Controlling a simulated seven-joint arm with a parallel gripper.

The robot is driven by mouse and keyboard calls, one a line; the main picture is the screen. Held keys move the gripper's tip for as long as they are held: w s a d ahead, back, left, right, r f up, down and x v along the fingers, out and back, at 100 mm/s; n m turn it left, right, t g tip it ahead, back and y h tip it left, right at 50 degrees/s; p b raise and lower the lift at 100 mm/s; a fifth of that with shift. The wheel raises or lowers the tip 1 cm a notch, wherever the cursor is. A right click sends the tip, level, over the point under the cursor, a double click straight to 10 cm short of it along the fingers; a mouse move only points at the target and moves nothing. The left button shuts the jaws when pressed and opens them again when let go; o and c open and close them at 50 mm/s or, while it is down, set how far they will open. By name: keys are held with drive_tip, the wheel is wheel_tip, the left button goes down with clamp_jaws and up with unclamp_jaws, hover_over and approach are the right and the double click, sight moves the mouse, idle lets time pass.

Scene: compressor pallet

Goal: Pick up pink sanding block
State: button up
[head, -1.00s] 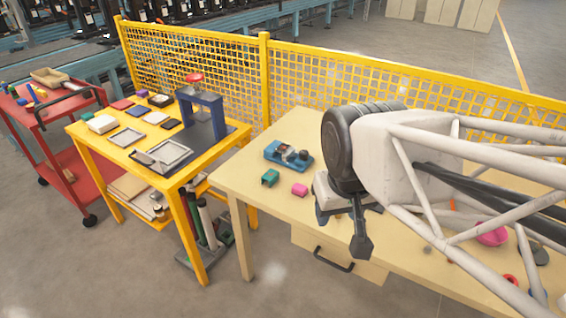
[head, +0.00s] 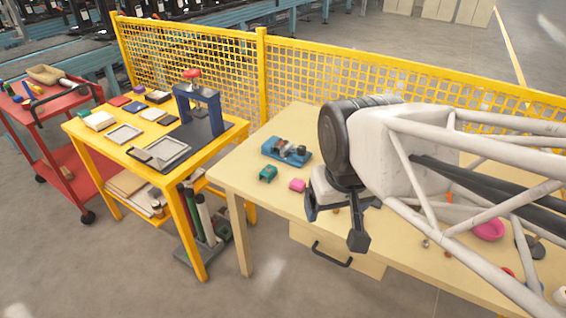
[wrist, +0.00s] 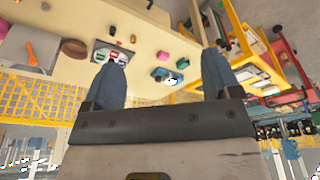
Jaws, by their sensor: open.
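The pink sanding block (head: 297,185) lies on the beige table near its left front edge, beside a teal block (head: 268,174). My gripper (head: 335,220) is to its right in the head view, open and empty, with its fingers pointing down and apart from the block. In the wrist view the pink block (wrist: 183,63) shows between my two spread blue-grey fingers (wrist: 168,57), some way beyond them. The teal block (wrist: 160,73) is next to it there. Nothing hides the pink block in either view.
A blue vice-like fixture (head: 287,151) stands behind the blocks. A pink bowl (head: 488,229) and small parts lie on the right, partly behind my arm. A yellow table (head: 110,150) with trays and a press stands left, across a gap. A yellow mesh fence (head: 400,85) runs behind.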

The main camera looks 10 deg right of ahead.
drive_tip(key=w, duration=0.1)
drive_tip(key=m+g, duration=0.3)
drive_tip(key=m, duration=0.6)
hover_over(298, 182)
drive_tip(key=f, duration=2.2)
drive_tip(key=shift+s+f, duration=0.25)
drive_tip(key=shift+w+f, duration=0.35)
drive_tip(key=shift+f, duration=0.15)
drive_tip(key=shift+f, duration=0.15)
drive_tip(key=shift+f, duration=1.15)
drive_tip(key=shift+f, duration=0.15)
